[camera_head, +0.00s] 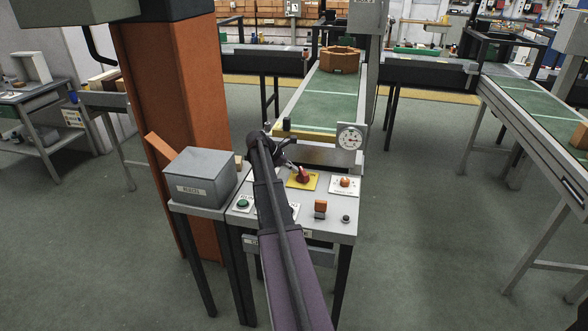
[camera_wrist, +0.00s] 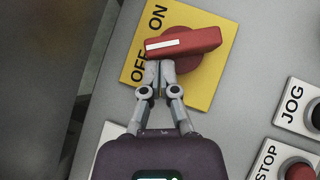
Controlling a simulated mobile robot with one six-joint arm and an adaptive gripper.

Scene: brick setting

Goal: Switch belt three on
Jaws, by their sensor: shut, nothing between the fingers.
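A red rotary switch (camera_wrist: 195,47) sits on a yellow plate (camera_wrist: 200,95) marked ON and OFF. The plate (camera_head: 291,184) and the red handle (camera_head: 304,175) also show on the control panel (camera_head: 272,224) in the head view. In the wrist view the handle lies nearly level, and its white mark is on the left end, between the words OFF and ON. My gripper (camera_wrist: 159,73) is shut and empty. Its fingertips are at the lower edge of the handle's marked end; I cannot tell whether they touch. No belt number is readable on the panel.
The panel also holds a green button (camera_head: 243,203), an orange knob (camera_head: 345,182), an orange switch (camera_head: 320,207) and a black knob (camera_head: 346,219). A grey box (camera_head: 200,178) stands left of it. A dial gauge (camera_head: 350,138) and a green belt (camera_head: 330,105) bearing a brown ring (camera_head: 340,62) are behind.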

